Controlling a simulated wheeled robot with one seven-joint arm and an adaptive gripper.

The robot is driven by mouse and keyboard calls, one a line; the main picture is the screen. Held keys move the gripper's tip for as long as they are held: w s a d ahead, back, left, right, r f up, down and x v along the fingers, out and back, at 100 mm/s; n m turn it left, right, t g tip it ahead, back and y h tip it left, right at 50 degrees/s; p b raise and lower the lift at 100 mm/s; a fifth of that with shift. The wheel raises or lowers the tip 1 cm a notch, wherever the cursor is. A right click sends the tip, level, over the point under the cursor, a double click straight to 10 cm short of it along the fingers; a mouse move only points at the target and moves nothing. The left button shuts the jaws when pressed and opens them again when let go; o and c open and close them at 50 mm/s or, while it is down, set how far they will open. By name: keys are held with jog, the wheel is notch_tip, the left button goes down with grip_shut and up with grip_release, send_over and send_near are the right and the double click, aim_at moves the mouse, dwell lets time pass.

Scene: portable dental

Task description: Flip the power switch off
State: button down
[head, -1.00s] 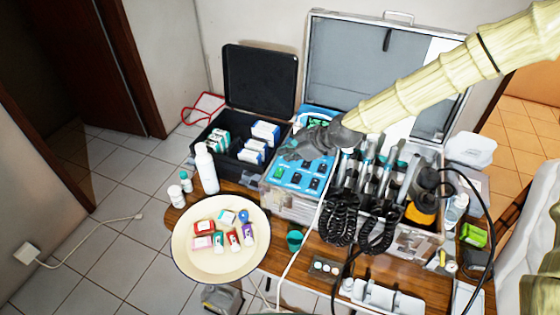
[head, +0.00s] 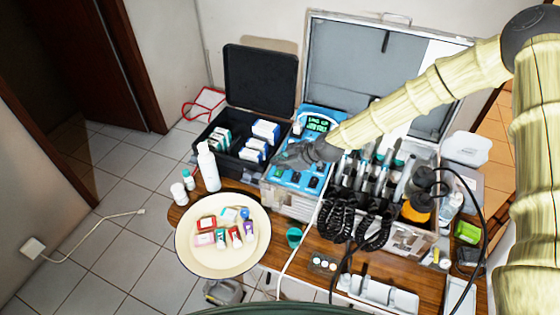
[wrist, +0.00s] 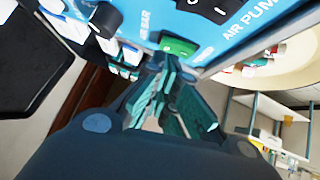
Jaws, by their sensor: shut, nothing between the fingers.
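A blue control panel (head: 290,177) with several dark switches is on the front of the silver dental case. In the wrist view the panel (wrist: 220,50) shows a green rocker switch (wrist: 178,46) and black rocker switches (wrist: 205,8). Lettering reads "AIR PUMP" and "AIR BAR"; I cannot read a power label. Which way the switch is set is unclear.
An open black box (head: 235,150) with small cartons stands to the left. A cream round tray (head: 190,255) with small packets is at front left. Dental handpieces with coiled black cords (head: 370,215) crowd the panel's right side. The case's raised lid (head: 350,60) stands behind.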

jog(key=shift+f, duration=0.15)
dwell(0.3)
jog(key=shift+w+f+b, duration=0.15)
jog(key=shift+f+b, duration=0.2)
jog(key=shift+b, duration=0.55)
jog(key=shift+d+r, duration=0.1)
jog(key=shift+r, duration=0.1)
jog(key=shift+s+a, duration=0.3)
jog(key=shift+s, duration=0.45)
jog(key=shift+r, duration=0.1)
